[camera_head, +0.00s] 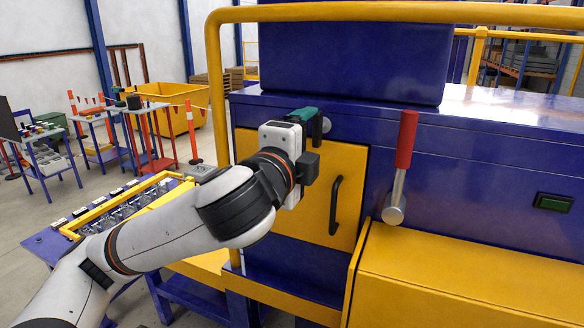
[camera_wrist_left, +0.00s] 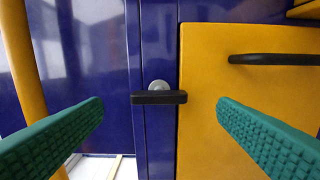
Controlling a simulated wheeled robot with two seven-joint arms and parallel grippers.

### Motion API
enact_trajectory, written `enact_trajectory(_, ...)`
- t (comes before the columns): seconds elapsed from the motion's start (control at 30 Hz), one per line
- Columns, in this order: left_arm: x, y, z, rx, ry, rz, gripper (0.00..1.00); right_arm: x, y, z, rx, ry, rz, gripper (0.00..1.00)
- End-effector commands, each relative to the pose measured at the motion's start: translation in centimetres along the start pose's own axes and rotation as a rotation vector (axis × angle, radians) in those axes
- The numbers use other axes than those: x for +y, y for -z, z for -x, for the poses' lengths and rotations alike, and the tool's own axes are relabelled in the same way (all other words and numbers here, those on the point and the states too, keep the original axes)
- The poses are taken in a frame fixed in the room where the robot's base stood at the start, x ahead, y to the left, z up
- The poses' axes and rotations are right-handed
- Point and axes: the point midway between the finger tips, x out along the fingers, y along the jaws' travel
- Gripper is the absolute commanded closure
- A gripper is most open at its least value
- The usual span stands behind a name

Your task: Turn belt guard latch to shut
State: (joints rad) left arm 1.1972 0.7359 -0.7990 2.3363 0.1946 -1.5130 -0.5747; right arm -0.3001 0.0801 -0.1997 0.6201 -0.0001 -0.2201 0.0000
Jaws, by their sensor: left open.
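The belt guard latch is a short black bar on a round grey pivot. In the left wrist view the latch (camera_wrist_left: 158,98) lies across the picture, parallel to the door handle, beside the edge of the yellow guard door (camera_wrist_left: 205,75). In the head view the latch (camera_head: 317,128) stands upright at the top of the guard door (camera_head: 352,165), partly hidden by my gripper. My left gripper (camera_head: 302,114) is open, its green fingers facing the panel. In the left wrist view its fingers (camera_wrist_left: 160,106) are on either side of the latch, apart from it. My right gripper is not in view.
A black door handle (camera_head: 335,205) sticks out of the guard door. A red-gripped lever (camera_head: 402,165) stands to its right. A yellow rail (camera_head: 216,90) runs up and over near my left arm. A yellow cover (camera_head: 470,275) juts out at the lower right.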

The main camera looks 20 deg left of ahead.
Motion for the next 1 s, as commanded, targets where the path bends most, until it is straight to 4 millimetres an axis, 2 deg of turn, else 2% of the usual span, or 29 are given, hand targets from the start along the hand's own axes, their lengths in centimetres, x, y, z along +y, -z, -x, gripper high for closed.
enact_trajectory(0.03,-0.3,-0.1,1.2,-0.003,-0.006,0.001,0.18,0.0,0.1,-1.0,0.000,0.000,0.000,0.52)
enact_trajectory(0.13,-0.2,-0.1,3.2,-0.003,-0.005,0.001,0.18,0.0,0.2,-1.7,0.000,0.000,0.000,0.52)
enact_trajectory(0.33,-0.1,-0.1,5.8,-0.002,-0.003,0.000,0.18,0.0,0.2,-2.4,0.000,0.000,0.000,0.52)
enact_trajectory(0.5,0.0,0.0,6.4,-0.001,-0.001,-0.001,0.18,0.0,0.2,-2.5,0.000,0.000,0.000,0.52)
enact_trajectory(0.9,0.0,0.0,6.3,0.000,0.001,0.000,0.18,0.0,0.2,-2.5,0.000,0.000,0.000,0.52)
enact_trajectory(1.0,-0.8,-0.2,6.1,-0.007,0.019,0.017,0.18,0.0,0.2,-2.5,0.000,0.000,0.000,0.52)
